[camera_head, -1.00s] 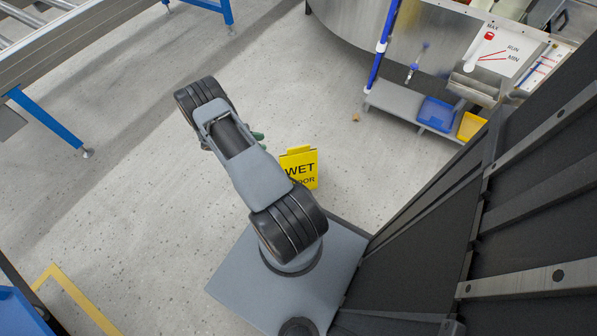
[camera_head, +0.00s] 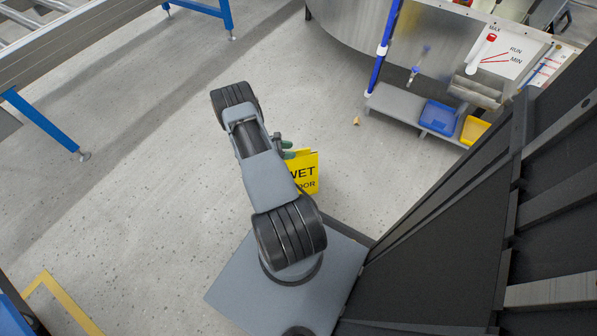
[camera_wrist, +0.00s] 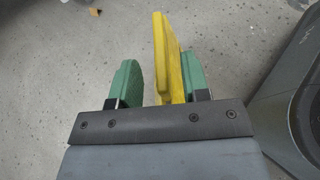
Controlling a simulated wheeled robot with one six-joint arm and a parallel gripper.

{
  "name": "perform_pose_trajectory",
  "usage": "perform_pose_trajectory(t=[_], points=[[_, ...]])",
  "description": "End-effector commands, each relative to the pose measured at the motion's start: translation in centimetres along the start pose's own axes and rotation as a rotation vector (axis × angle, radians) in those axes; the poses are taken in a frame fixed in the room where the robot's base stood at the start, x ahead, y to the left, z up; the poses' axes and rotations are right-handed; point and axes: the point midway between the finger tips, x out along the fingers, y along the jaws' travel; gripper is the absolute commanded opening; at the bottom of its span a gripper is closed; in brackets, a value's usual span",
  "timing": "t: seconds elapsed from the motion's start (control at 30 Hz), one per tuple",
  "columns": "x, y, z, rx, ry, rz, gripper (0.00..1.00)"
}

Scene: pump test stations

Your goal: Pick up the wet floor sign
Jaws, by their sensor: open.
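The yellow wet floor sign (camera_head: 304,172) stands on the floor just right of my arm in the head view, its left side hidden behind the arm. Its top edge also shows in the wrist view (camera_wrist: 168,58). My gripper (camera_wrist: 158,78) has green fingers and is open, with one finger on each side of the sign's top. The sign is closer to the right finger, with a wider gap to the left finger. I cannot tell whether the right finger touches it. In the head view only part of a green finger (camera_head: 287,146) shows beside the sign.
A grey low shelf (camera_head: 395,104) with a blue bin (camera_head: 438,117) and a yellow bin (camera_head: 474,130) stands at the upper right. A small orange-brown piece (camera_head: 356,121) lies on the floor. A conveyor (camera_head: 90,45) stands at the upper left. The floor between is clear.

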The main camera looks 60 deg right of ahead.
Motion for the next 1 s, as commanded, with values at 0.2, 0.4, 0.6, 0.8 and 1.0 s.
perform_pose_trajectory(t=[0.2,0.4,0.6,0.8,1.0], points=[[2.4,0.0,-0.2,0.001,0.001,-0.001,0.43],[2.7,0.0,-0.1,0.000,0.001,0.001,0.43],[2.7,0.0,0.0,0.000,0.001,0.001,0.34],[2.7,0.0,0.0,0.001,0.001,0.001,0.15],[2.7,0.0,-0.1,0.001,0.001,0.001,0.00]])
